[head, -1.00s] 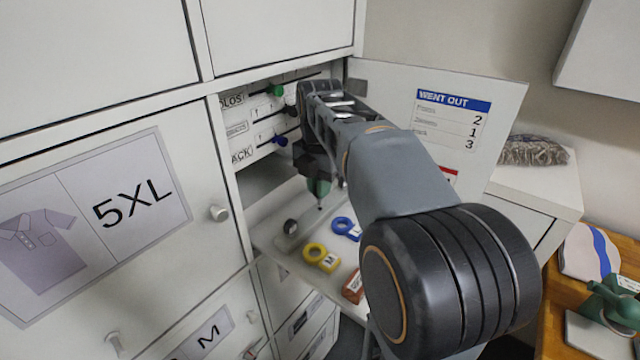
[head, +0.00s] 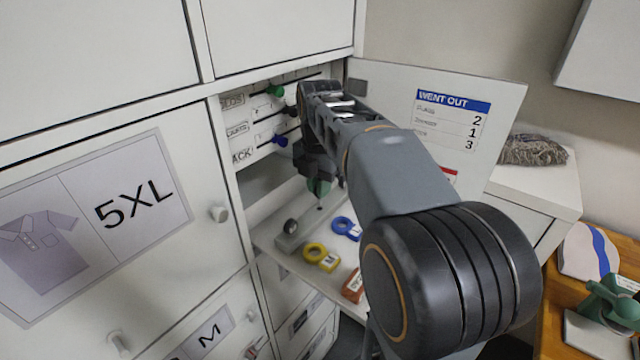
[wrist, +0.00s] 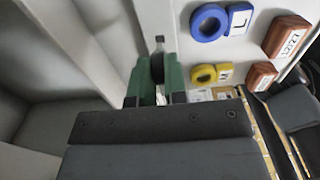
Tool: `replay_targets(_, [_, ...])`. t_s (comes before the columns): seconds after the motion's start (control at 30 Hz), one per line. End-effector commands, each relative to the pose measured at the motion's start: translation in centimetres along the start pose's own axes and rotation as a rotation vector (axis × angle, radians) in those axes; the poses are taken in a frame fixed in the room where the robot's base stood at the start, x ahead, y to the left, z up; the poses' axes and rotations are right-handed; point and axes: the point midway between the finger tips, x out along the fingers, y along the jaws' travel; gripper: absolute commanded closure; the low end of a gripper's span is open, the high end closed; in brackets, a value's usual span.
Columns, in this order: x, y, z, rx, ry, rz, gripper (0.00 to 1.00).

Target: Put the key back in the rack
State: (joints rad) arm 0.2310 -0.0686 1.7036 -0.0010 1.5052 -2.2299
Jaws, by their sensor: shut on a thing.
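My gripper (wrist: 158,85) has green fingers and is shut on a small key with a dark round head (wrist: 157,68) and a short metal tip in the wrist view. In the head view my gripper (head: 319,188) points down over the pale shelf (head: 275,232), inside the open compartment. Most of the key is hidden there by the fingers and arm. The rack (head: 262,118) is at the back left of the compartment. It has labelled rows with slots, and green and blue knobs stand in it. My arm covers its right part.
A blue ring tag (head: 343,226), a yellow ring tag (head: 316,253) and a red-brown block (head: 353,286) lie on the shelf. The open door (head: 500,110) with a "WENT OUT" list is at right.

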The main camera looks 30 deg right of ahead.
Motion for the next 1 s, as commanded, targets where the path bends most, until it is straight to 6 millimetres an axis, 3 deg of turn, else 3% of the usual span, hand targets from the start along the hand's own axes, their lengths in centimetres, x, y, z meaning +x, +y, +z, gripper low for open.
replay_targets(1.0, [0.76,-0.02,-0.03,0.000,0.000,-0.001,1.00])
